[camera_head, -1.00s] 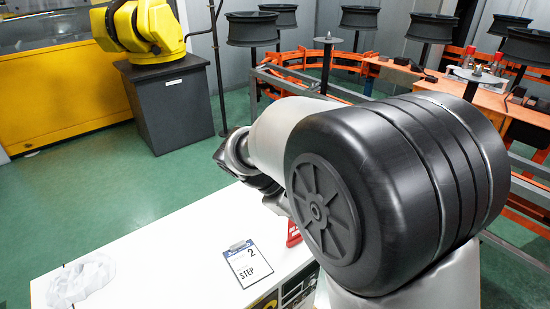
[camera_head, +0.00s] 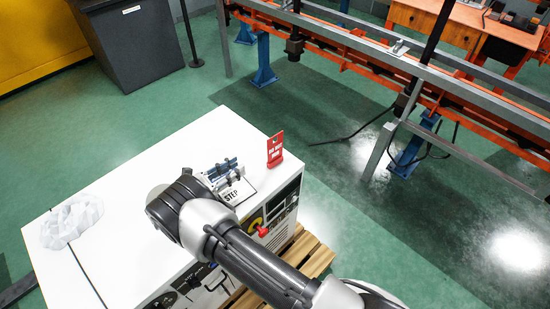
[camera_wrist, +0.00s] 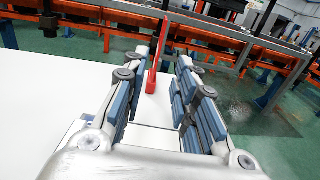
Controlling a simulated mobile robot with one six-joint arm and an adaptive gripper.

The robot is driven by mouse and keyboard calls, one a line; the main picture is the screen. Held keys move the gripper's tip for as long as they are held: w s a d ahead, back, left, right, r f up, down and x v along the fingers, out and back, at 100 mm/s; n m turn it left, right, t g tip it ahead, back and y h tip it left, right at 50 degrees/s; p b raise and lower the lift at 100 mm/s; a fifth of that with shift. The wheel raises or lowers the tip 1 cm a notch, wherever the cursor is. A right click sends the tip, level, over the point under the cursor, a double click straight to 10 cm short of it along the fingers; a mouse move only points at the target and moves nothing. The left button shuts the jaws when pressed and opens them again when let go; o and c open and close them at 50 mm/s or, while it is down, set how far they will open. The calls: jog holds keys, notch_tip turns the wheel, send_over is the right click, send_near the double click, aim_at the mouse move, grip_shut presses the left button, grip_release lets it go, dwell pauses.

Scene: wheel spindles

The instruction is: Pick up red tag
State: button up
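The red tag (camera_head: 275,149) stands upright on a red foot near the right edge of the white cabinet top (camera_head: 140,190), with white lettering on its face. In the wrist view the red tag (camera_wrist: 154,70) shows edge-on, ahead of my gripper (camera_wrist: 163,75) and roughly between the two lines of its fingers. My gripper (camera_head: 230,168) is open, with blue pads on both fingers and nothing held. In the head view it is just left of the tag, apart from it, over the clipboard (camera_head: 238,193), which it partly hides.
A crumpled white piece (camera_head: 72,221) lies at the left of the cabinet top. A steel and orange rail frame (camera_head: 350,45) stands behind, across green floor (camera_head: 300,120). A wooden pallet (camera_head: 305,250) shows by the cabinet's right side.

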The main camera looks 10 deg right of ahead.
jog(key=b, duration=0.1)
send_near(275, 143)
jog(key=x, duration=0.6)
jog(key=b+x, duration=0.1)
jog(key=x, duration=0.3)
jog(key=shift+w+d+f, duration=0.1)
jog(key=shift+f, duration=0.15)
jog(key=shift+c, duration=0.6)
grip_shut()
